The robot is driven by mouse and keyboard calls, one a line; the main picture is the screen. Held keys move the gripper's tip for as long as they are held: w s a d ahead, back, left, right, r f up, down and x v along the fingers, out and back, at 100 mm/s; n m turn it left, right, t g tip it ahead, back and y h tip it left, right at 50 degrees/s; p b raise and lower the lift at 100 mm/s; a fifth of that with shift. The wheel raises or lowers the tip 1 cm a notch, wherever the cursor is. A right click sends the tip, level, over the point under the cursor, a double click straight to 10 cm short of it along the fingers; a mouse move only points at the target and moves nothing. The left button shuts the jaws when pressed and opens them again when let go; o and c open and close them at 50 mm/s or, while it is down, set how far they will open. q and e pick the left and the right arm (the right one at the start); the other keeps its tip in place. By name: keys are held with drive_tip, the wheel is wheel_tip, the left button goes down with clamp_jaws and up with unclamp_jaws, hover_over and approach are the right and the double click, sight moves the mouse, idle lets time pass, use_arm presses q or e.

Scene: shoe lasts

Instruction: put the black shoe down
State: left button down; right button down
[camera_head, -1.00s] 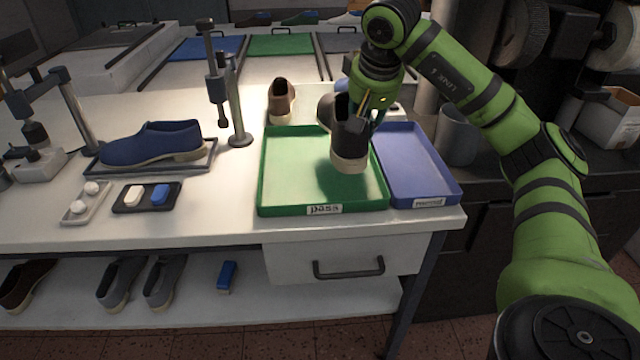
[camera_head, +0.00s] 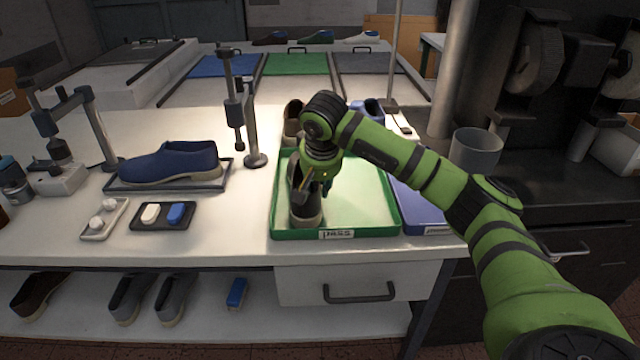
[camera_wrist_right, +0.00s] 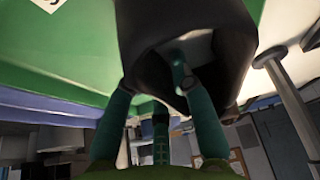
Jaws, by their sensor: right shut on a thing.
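The black shoe (camera_head: 306,208) is at the left side of the green tray marked "pass" (camera_head: 372,231), its toe toward the tray's front edge. It looks low in the tray, but I cannot tell whether its sole touches the tray floor. My right gripper (camera_head: 312,184) is shut on the shoe's opening from above and hides part of it. In the right wrist view the dark shoe (camera_wrist_right: 190,35) fills the upper middle, with the gripper fingers (camera_wrist_right: 165,105) at its opening. My left gripper is not in view.
A blue tray (camera_head: 420,212) stands right of the green one, partly behind my right arm. A brown shoe (camera_head: 291,122) stands behind the green tray. A blue shoe (camera_head: 170,162) rests on a dark tray to the left. A metal stand (camera_head: 252,130) rises left of the green tray.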

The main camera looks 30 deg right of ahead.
drive_tip(key=shift+f, duration=0.25)
drive_tip(key=shift+f, duration=0.1)
drive_tip(key=c, duration=1.1)
unclamp_jaws()
drive_tip(key=shift+f, duration=0.1)
drive_tip(key=shift+o, duration=0.2)
drive_tip(key=shift+r, duration=0.25)
drive_tip(key=v, duration=1.2)
drive_tip(key=shift+b, duration=0.3)
drive_tip(key=shift+f, duration=0.1)
